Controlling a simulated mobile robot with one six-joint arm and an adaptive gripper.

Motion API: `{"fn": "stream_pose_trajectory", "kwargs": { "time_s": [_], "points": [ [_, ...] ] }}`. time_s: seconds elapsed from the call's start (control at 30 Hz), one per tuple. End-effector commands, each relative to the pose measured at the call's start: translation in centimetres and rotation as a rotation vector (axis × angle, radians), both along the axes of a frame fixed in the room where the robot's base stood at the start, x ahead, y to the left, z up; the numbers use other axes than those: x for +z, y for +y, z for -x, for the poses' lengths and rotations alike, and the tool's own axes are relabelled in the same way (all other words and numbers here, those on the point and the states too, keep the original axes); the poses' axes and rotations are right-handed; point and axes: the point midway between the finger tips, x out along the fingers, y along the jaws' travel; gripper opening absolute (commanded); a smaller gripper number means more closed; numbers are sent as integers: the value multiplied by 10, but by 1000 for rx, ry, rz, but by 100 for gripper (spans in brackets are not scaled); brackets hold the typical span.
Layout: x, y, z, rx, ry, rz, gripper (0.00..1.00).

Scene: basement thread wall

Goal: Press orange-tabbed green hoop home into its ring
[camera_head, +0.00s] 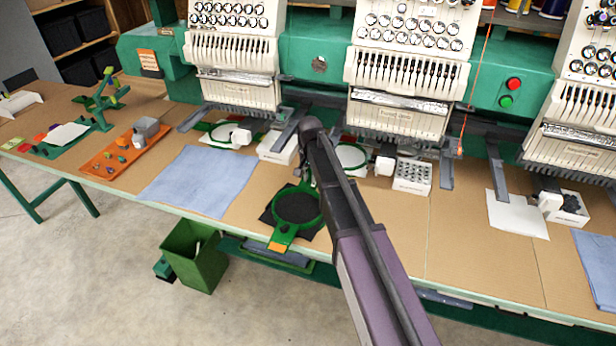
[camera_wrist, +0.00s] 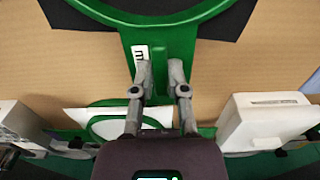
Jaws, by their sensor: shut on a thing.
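The green hoop (camera_head: 320,213) with its orange tab (camera_head: 278,246) lies over a black cloth square (camera_head: 267,217) near the table's front edge. The tab points to the front. In the wrist view, the hoop's curved rim (camera_wrist: 195,17) crosses the top, with black cloth (camera_wrist: 238,20) beyond it on both sides. My gripper (camera_wrist: 161,66) is shut on a green stem (camera_wrist: 172,45) running from this rim, beside a white label.
Embroidery machines (camera_head: 405,90) stand behind, with hooped white cloth (camera_head: 350,156) and white boxes (camera_head: 412,176) close beyond my gripper. A blue cloth (camera_head: 190,181) lies to the left, with an orange tray (camera_head: 122,152) beyond. A green bin (camera_head: 195,262) stands below the front edge.

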Motion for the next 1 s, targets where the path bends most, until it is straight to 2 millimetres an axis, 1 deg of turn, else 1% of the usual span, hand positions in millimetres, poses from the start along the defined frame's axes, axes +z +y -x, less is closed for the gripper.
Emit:
{"fn": "stream_pose_trajectory", "kwargs": {
  "time_s": [1.0],
  "points": [
    [-7, 0, 0, 1, 0, 0, 0]
  ]
}}
